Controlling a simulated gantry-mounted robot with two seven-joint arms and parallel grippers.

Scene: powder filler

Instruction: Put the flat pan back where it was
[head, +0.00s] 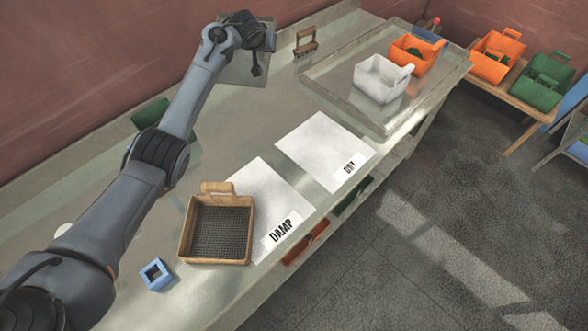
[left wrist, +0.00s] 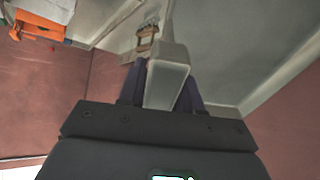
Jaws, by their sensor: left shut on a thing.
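The flat pan (head: 240,69) is a grey-green, square, shallow metal piece at the back edge of the table, by the red wall. My left gripper (head: 260,50) is over it and partly hides it. In the left wrist view my left gripper (left wrist: 163,95) is shut on a pale grey block-like part (left wrist: 168,75), which looks like the pan's handle. I cannot tell whether the pan rests on the table or hangs just above it. My right gripper is not in view.
A wood-handled tool (head: 305,42) stands close right of the pan.

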